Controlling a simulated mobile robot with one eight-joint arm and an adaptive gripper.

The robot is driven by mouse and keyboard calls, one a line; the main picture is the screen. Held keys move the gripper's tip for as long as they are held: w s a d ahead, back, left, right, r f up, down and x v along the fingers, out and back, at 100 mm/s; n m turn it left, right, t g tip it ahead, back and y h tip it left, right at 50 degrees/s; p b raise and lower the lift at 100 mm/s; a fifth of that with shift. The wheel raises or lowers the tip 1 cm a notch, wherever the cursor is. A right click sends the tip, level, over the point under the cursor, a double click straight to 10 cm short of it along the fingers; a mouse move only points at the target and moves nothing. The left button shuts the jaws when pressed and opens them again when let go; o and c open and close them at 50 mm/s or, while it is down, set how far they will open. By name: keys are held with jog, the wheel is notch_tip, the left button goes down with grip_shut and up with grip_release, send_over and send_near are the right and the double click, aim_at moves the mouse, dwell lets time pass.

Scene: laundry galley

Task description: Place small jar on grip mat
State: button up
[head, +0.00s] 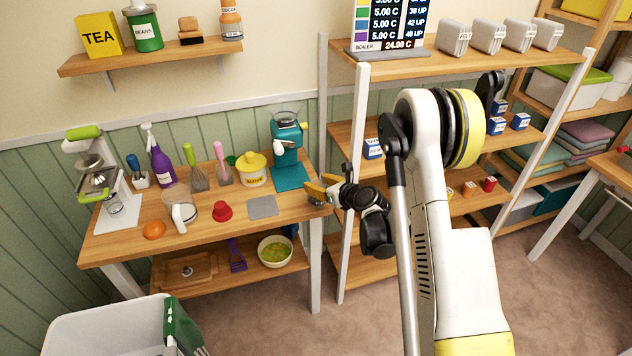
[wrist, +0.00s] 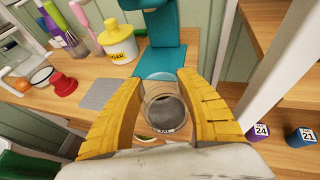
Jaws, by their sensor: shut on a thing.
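The small jar (wrist: 163,107) is clear glass with something dark inside. It sits between the yellow fingers of my gripper (wrist: 160,108), which is shut on it. In the head view my gripper (head: 319,189) is at the right end of the wooden counter, and the jar is mostly hidden by the fingers. I cannot tell whether the jar touches the counter. The grip mat, a flat grey square (head: 262,207), lies bare on the counter to the left of my gripper. It also shows left of the fingers in the wrist view (wrist: 101,93).
A teal grinder (head: 287,140) on a teal mat stands behind the gripper. A yellow-lidded sugar pot (head: 252,171) is behind the grey mat, and a red item (head: 222,211) is left of it. A shelf post (head: 352,190) stands close on the right.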

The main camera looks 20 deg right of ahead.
jog(key=a+r+n+g+y+p, duration=0.15)
jog(key=a+r+n+y, duration=0.25)
jog(key=a+r, duration=0.4)
jog(key=shift+n+g+y, duration=0.3)
jog(key=shift+g+y, duration=0.1)
jog(key=shift+g, duration=0.15)
jog(key=shift+w+a+f+b, duration=0.75)
jog(key=shift+a+f+b, duration=0.2)
jog(key=shift+a+f, duration=0.7)
jog(key=shift+w+a+f+b, duration=0.75)
jog(key=shift+a+f+b, duration=0.25)
jog(key=shift+a+f, duration=0.65)
jog(key=shift+w+a+f+b, duration=0.75)
jog(key=shift+a+f+b, duration=0.2)
jog(key=shift+a+f, duration=0.7)
jog(key=shift+a+r, duration=0.15)
jog(key=o, duration=1.3)
